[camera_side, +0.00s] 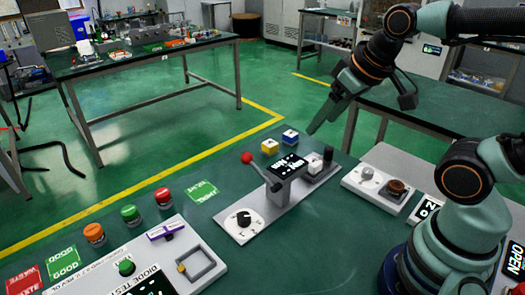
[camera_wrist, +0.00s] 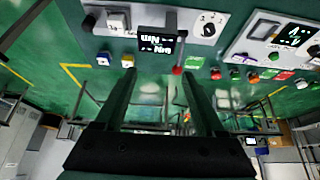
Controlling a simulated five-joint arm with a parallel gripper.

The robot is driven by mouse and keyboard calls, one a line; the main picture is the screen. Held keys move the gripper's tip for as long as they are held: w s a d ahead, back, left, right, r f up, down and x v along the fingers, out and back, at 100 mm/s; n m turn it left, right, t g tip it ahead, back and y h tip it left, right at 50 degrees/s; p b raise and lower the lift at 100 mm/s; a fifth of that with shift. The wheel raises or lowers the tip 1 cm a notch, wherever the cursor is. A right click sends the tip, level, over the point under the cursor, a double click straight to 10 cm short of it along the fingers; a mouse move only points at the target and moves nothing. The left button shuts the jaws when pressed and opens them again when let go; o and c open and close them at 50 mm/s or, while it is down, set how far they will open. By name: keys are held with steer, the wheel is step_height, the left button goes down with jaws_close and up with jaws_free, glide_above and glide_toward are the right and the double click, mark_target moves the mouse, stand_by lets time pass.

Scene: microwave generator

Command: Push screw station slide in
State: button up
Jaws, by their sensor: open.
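My gripper (camera_side: 322,118) hangs above the back of the bench, its fingers pointing down and left, apart from the devices. In the wrist view my gripper (camera_wrist: 158,76) is open, its two fingers parallel with nothing between them. A long grey station (camera_side: 285,200) carries a black dial, a lever with a red ball (camera_side: 247,157), a lit display (camera_side: 289,166) and white and black blocks (camera_side: 319,162) at its far end. It also shows in the wrist view by its display (camera_wrist: 161,41). I cannot tell for sure which part is the screw station slide.
Yellow and blue-white cubes (camera_side: 270,146) sit behind the station. A grey plate with a knob and copper coil (camera_side: 396,187) lies right. A diode tester (camera_side: 165,262) and red, green and orange buttons (camera_side: 130,214) are left. Open bench lies in front of the station.

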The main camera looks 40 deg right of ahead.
steer(key=shift+c, duration=0.4)
steer(key=m+g, duration=0.6)
steer(key=m, duration=0.2)
glide_above(329, 148)
step_height(329, 148, down, 10)
step_height(329, 148, down, 13)
steer(key=shift+d+r, duration=0.1)
steer(key=shift+r, duration=0.1)
steer(key=shift+c, duration=0.4)
jaws_close()
steer(key=shift+r, duration=0.1)
